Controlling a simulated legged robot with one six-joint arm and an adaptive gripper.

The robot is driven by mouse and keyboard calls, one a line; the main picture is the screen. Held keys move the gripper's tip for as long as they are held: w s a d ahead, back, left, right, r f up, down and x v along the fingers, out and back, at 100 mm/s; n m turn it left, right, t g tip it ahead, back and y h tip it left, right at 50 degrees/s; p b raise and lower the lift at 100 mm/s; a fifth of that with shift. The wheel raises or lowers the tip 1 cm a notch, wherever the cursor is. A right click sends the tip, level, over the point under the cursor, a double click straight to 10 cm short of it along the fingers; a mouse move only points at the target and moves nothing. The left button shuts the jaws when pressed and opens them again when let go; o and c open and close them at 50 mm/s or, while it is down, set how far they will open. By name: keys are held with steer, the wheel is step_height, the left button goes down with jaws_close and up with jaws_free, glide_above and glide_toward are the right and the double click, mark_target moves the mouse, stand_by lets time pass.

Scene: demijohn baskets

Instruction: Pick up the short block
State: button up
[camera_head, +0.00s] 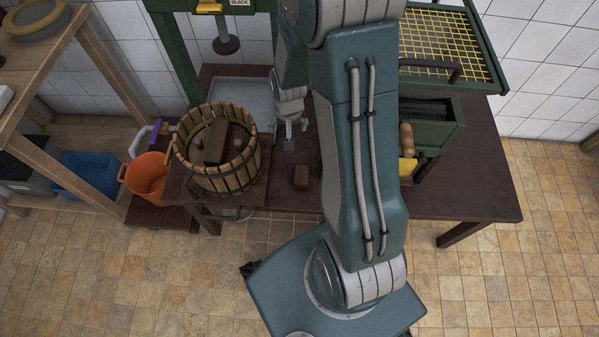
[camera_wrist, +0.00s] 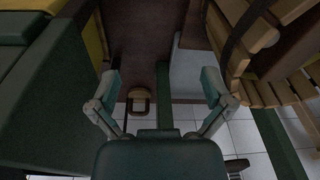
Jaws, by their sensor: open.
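A small brown block (camera_head: 301,177), short and squarish, sits on the dark table left of my arm in the head view. A larger brown block (camera_head: 216,142) lies on top of the slatted wooden basket (camera_head: 217,181). My gripper (camera_head: 291,133) is behind the small block in the head view, between the basket and my arm. In the wrist view my gripper (camera_wrist: 162,88) has its two fingers wide apart with nothing held between them. I cannot make out the small block in the wrist view.
The dark table (camera_head: 460,190) has a green machine (camera_head: 436,127) with a yellow grid at right and a grey tray (camera_head: 245,98) at the back. An orange bucket (camera_head: 147,178) and blue bin (camera_head: 90,175) are at left. The table front beside the small block is clear.

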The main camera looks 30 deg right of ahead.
steer(key=m+g, duration=0.1)
steer(key=m, duration=0.1)
glide_above(301, 174)
step_height(301, 174, down, 14)
steer(key=shift+a+f, duration=0.15)
steer(key=shift+f, duration=0.05)
steer(key=f, duration=1.1)
steer(key=shift+d, duration=0.2)
steer(key=c, duration=1.1)
